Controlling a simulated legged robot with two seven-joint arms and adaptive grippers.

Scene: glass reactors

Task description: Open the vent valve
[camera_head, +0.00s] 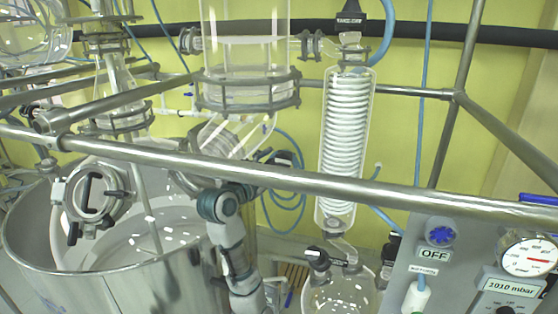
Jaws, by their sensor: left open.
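On the grey panel (405,262) at the lower right is a blue knob (440,235) above an OFF sign. The small label below is too small to read, so I cannot tell for sure that this knob is the vent valve. My left arm stands behind the front steel rail, with a teal-capped joint. My left gripper (285,159) seems to be the small dark end above and right of that joint. It is open and empty, partly hidden and well left of the knob. My right gripper is not in view.
A steel rail (400,192) crosses the view in front of the arm. A glass condenser (346,140) with a white coil stands in the middle, above a round flask (340,295). A large steel vessel (130,290) is at the left. A pressure gauge (528,256) sits right of the knob.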

